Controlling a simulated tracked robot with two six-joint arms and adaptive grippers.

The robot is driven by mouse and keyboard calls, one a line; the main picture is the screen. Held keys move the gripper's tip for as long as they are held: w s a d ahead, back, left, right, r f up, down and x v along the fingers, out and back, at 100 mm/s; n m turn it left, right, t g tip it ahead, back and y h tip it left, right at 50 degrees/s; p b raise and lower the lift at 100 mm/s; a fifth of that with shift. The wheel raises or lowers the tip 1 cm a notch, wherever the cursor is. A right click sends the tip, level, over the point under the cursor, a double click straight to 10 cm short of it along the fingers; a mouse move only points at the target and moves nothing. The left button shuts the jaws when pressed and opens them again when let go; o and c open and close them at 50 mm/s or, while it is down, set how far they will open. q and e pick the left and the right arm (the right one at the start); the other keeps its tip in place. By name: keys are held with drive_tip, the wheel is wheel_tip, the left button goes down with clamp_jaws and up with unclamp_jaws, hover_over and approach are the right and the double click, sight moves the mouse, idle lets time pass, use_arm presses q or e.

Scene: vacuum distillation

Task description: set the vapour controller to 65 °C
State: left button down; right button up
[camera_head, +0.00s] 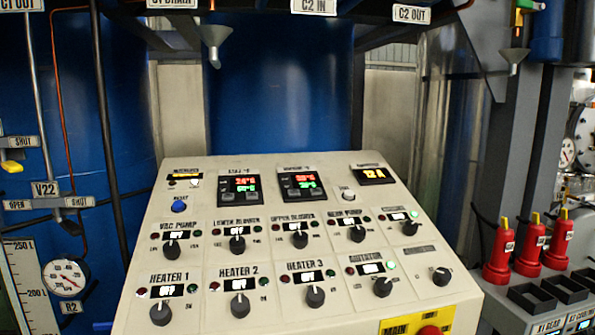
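The vapour controller (303,184) appears to be the right one of two black controllers on the upper part of the sloping control panel. Its label is blurred but looks like "VAPOUR °C". It shows a red number above a green number; the red looks like 20-something or 30-something and the green like 30, but both are too small to read surely. Small buttons sit under its digits. The left controller (240,188) looks alike, with red and green digits. Neither of my grippers is in view.
The cream panel (205,265) carries several black knobs, including the Heater 3 knob (315,296), and a blue reset button (179,207). A red button (430,330) is at the bottom right. Red bottles (498,255) stand right. A funnel (214,40) hangs above. Space before the panel is clear.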

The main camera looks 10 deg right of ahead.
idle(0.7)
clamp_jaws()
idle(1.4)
